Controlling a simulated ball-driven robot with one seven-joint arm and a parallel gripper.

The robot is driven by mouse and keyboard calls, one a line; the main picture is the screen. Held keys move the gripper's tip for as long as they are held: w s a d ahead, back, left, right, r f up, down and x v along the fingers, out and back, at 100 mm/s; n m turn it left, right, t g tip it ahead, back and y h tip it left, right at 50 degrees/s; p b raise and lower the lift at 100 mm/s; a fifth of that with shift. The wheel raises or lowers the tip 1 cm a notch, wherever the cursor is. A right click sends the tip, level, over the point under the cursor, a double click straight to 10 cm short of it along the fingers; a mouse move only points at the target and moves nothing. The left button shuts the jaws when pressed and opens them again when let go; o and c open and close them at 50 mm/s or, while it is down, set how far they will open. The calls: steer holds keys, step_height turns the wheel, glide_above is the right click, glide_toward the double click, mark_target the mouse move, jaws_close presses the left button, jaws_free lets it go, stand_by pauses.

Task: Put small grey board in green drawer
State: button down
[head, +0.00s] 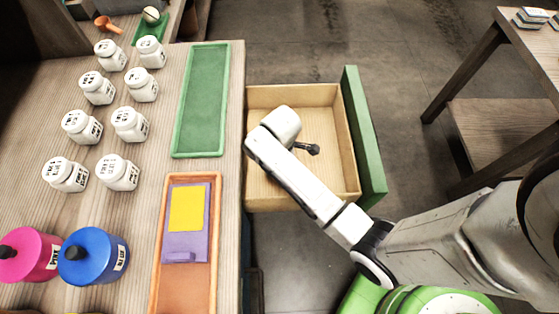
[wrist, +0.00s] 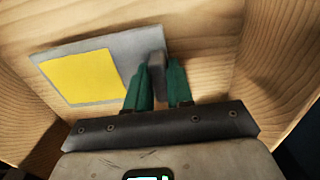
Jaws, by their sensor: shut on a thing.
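The small grey board (wrist: 130,46) carries a yellow square (wrist: 80,76) and a grey upright grip. My gripper (wrist: 160,82), with green fingers, is shut on that grip in the wrist view. The board is inside the drawer area, over the bare wooden bottom; I cannot tell whether it touches the bottom. In the head view the open drawer (head: 335,105) has a green front (head: 364,138) and pale wooden walls. My arm reaches over it and hides the board and the fingers there.
The table to the left holds a green tray (head: 203,100), empty, and an orange tray (head: 213,255) with a purple board (head: 186,247) bearing a yellow square. Several white jars, a pink canister (head: 32,254) and a blue canister (head: 92,256) stand further left. A wooden shelf table (head: 500,125) is at the right.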

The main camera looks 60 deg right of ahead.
steer(key=shift+w+f+b, duration=0.15)
steer(key=shift+f, duration=0.8)
steer(key=shift+w+f+b, duration=0.15)
steer(key=shift+f, duration=0.75)
steer(key=c, duration=1)
jaws_free()
step_height(320, 180, up, 12)
steer(key=shift+p, duration=0.9)
steer(key=s+a+r+m, duration=0.1)
steer(key=s+a+m, duration=0.1)
steer(key=s+m, duration=0.2)
steer(key=s+a+r+m+t, duration=0.1)
steer(key=s+a+r+m, duration=0.1)
steer(key=s, duration=0.8)
steer(key=shift+s+a+r+m, duration=0.15)
steer(key=shift+a+r+m, duration=0.15)
steer(key=shift+a+m, duration=0.5)
